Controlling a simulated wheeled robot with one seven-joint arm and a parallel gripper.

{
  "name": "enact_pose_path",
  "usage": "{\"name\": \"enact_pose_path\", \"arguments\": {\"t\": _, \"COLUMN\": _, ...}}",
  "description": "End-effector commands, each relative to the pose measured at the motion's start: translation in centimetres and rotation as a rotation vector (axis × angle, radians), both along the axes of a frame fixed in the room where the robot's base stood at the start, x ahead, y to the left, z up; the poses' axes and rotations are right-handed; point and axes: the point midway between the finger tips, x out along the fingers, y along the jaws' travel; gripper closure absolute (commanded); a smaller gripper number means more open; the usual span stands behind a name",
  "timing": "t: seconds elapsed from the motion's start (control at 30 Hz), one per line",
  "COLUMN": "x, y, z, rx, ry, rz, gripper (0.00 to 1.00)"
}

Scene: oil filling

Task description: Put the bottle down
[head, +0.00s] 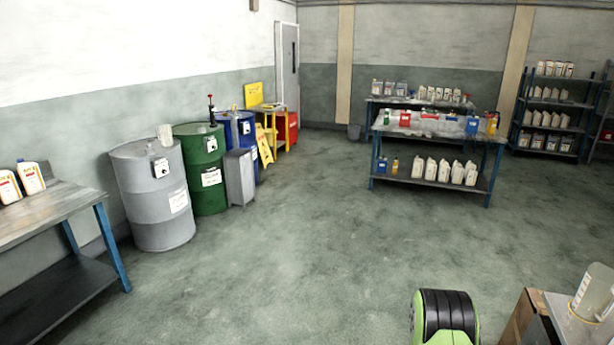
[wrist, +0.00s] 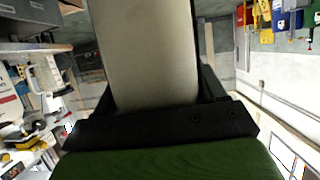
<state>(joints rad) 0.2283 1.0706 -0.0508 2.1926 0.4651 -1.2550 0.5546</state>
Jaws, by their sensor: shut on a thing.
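In the wrist view my gripper (wrist: 152,75) is shut on a pale beige bottle (wrist: 145,45). The bottle fills the upper middle of that view, between the two black fingers. Only a plain stretch of it shows; its ends and label are out of view. Whether it touches any surface cannot be told. In the head view neither the gripper nor the held bottle shows; only a green and black part of my arm is at the bottom edge.
A workbench (head: 40,215) with two white bottles (head: 18,182) stands at left. Grey (head: 153,205), green (head: 204,180) and blue drums line the wall. A central table (head: 440,133) holds several containers. A clear jug (head: 593,292) stands at lower right. The middle floor is clear.

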Motion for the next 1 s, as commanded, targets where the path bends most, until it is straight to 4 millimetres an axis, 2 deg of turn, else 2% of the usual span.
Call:
{"name": "enact_pose_path", "arguments": {"t": 0.2, "x": 0.8, "y": 4.4, "z": -0.2, "rx": -0.001, "ry": -0.006, "rz": 0.11, "gripper": 1.0}}
{"name": "enact_pose_path", "arguments": {"t": 0.6, "x": 1.0, "y": 9.6, "z": -0.5, "rx": -0.006, "ry": -0.007, "rz": 0.231, "gripper": 1.0}}
{"name": "enact_pose_path", "arguments": {"t": 1.0, "x": 0.2, "y": 17.5, "z": -0.4, "rx": -0.003, "ry": -0.007, "rz": 0.394, "gripper": 1.0}}
